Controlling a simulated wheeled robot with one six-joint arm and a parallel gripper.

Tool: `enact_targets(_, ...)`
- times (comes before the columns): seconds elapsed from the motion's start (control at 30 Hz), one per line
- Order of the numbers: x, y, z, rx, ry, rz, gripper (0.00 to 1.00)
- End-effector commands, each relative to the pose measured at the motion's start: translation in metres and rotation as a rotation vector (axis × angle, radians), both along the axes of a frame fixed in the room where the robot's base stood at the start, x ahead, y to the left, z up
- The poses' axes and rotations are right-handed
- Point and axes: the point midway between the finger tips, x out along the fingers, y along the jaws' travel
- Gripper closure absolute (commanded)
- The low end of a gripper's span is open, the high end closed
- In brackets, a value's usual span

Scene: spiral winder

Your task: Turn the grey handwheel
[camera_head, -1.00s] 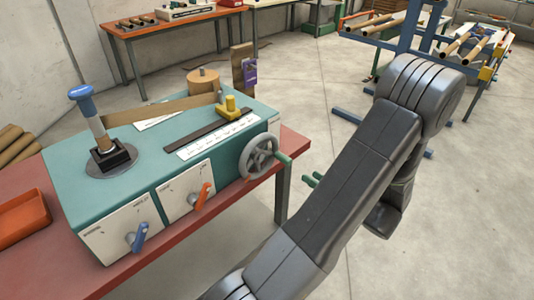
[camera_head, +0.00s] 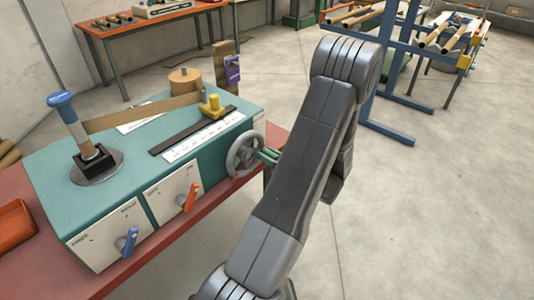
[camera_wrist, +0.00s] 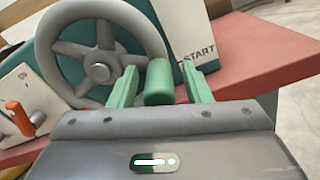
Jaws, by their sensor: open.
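The grey handwheel (camera_head: 245,153) is mounted on the right end of the teal winder box (camera_head: 130,140). In the wrist view the spoked handwheel (camera_wrist: 100,72) fills the upper left, with a green handle (camera_wrist: 159,82) standing out from its right side. My gripper (camera_wrist: 161,84) is open, with one green finger on each side of the handle. Small gaps show between the handle and both fingers. In the head view my gripper (camera_head: 268,156) is right beside the wheel, and my arm hides part of it; the handle cannot be told apart from the fingers there.
The box stands on a red bench (camera_head: 155,250). Its front has an orange lever (camera_head: 188,198) and a blue lever (camera_head: 128,243). A blue-handled post (camera_head: 62,110) and a yellow clamp (camera_head: 213,106) stand on top. A blue rack (camera_head: 395,80) is behind my arm. The floor to the right is clear.

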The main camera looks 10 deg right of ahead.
Motion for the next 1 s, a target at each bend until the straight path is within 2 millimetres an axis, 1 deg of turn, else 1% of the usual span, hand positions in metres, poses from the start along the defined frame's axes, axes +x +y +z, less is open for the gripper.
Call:
enact_targets(0.13, 0.0057, 0.0047, -0.0002, 0.001, 0.001, 0.0, 0.56)
enact_targets(0.4, 0.0065, 0.0052, -0.0003, 0.001, 0.001, -0.001, 0.56)
enact_targets(0.47, 0.0065, 0.0052, -0.0003, 0.001, 0.001, -0.001, 0.67)
enact_targets(0.6, 0.0066, 0.0049, -0.0004, 0.0, 0.0, -0.001, 0.95)
enact_targets(0.63, 0.0065, 0.0048, -0.0004, 0.0, 0.0, -0.001, 1.0)
enact_targets(1.0, 0.0061, 0.005, -0.003, 0.031, 0.026, -0.004, 1.0)
